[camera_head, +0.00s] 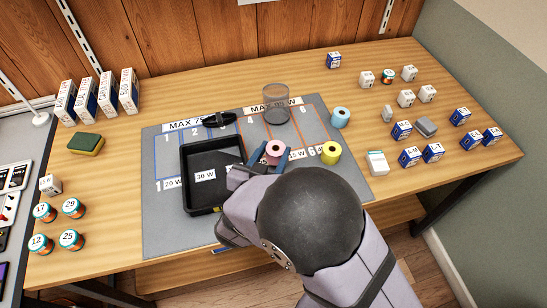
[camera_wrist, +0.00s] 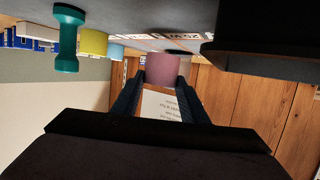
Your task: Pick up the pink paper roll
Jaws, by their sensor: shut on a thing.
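The pink paper roll (camera_head: 275,148) is over the grey mat (camera_head: 160,228), just right of the black tray (camera_head: 184,182). My gripper (camera_head: 268,161) is shut on the roll, with a finger on each side. In the wrist view, which looks upside down, the pink roll (camera_wrist: 162,68) sits between my two fingertips (camera_wrist: 158,82). Whether the roll still touches the mat is hard to tell. My arm hides part of the mat's front right.
A yellow roll (camera_head: 331,153) and a blue roll (camera_head: 340,117) stand to the right. A clear glass (camera_head: 276,104) and a black object (camera_head: 219,119) are behind. A teal spool-shaped thing (camera_wrist: 66,40) shows in the wrist view. Small boxes crowd the table's right.

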